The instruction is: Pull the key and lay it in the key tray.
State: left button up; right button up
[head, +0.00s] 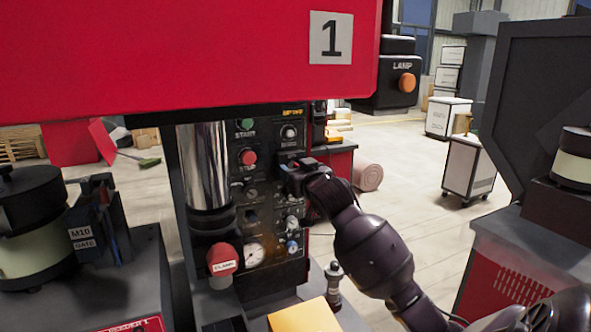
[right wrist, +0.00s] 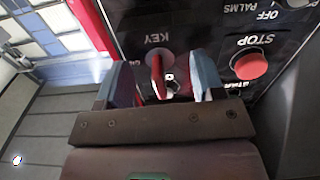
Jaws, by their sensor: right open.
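The key (right wrist: 157,75) has a red head and stands in its switch on the dark control panel, under the KEY label, in the right wrist view. My right gripper (right wrist: 163,84) is open, with one finger on each side of the key. I cannot tell whether either finger touches it. In the head view my right gripper (head: 285,178) is at the right part of the control panel (head: 262,215) and hides the key. I see no tray marked for keys. My left gripper is not in view.
A red STOP button (right wrist: 249,65) is close beside the right finger in the wrist view. The red CLAMP knob (head: 222,260) and a chrome column (head: 203,165) stand left of the gripper. A yellow-orange flat piece (head: 305,316) lies below the panel. A red housing (head: 180,60) overhangs above.

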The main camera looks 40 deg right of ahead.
dwell(0.7)
grip_shut()
jog(key=shift+s, duration=0.1)
jog(key=shift+v, duration=2.9)
